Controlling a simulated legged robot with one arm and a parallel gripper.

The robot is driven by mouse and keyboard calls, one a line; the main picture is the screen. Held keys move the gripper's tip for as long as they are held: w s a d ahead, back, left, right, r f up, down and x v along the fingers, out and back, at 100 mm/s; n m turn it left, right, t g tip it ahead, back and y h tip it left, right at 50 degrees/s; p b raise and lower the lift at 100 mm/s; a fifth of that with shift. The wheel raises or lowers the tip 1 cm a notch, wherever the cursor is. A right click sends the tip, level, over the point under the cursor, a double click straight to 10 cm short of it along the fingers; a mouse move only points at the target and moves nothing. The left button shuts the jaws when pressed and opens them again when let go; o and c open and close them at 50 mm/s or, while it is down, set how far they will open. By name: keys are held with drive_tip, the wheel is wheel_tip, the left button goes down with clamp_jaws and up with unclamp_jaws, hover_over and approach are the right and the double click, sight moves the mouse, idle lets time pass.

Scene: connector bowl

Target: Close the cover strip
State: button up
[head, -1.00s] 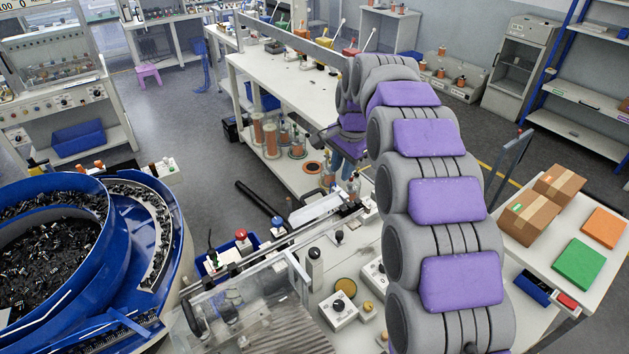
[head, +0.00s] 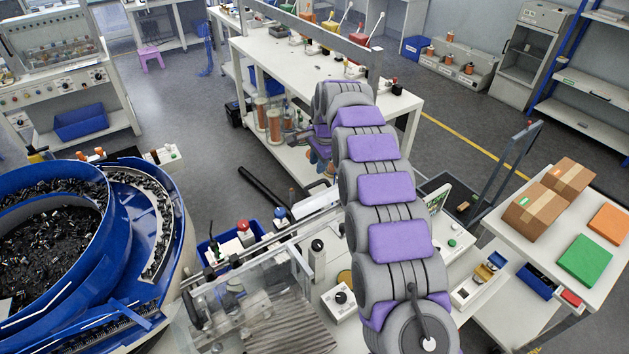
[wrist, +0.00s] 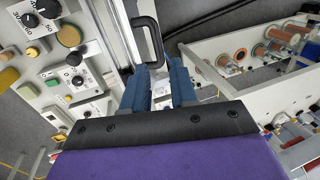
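In the wrist view, a pale long strip (wrist: 121,38), which looks like the cover strip, runs beside a panel of knobs. A black bow handle (wrist: 158,42) stands just beyond my fingertips. My gripper (wrist: 160,72) has two blue fingers spread apart, with nothing clearly held between them. The handle's lower end shows near the gap; I cannot tell whether a finger touches it. In the head view, my gripper (head: 319,162) hangs behind my arm, above the floor side of the bench. The strip's handle cannot be made out there.
The blue bowl feeder (head: 150,190) stands at left. A clear guard (head: 235,300) and a knob box (head: 341,303) are near the front. A white workbench (head: 280,65) stands behind my gripper. Cardboard boxes (head: 540,205) lie on a side table at right.

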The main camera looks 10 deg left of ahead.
sight(317, 184)
drive_tip(key=x, duration=0.5)
drive_tip(key=d+x, duration=0.1)
drive_tip(key=x, duration=0.2)
drive_tip(key=shift+f, duration=0.15)
drive_tip(key=shift+w+a+f+b, duration=0.1)
drive_tip(key=shift+a+f+b, duration=0.2)
drive_tip(key=shift+a+f, duration=0.15)
drive_tip(key=shift+d, duration=0.2)
drive_tip(key=shift+c, duration=1.4)
drive_tip(key=shift+r, duration=0.1)
clamp_jaws()
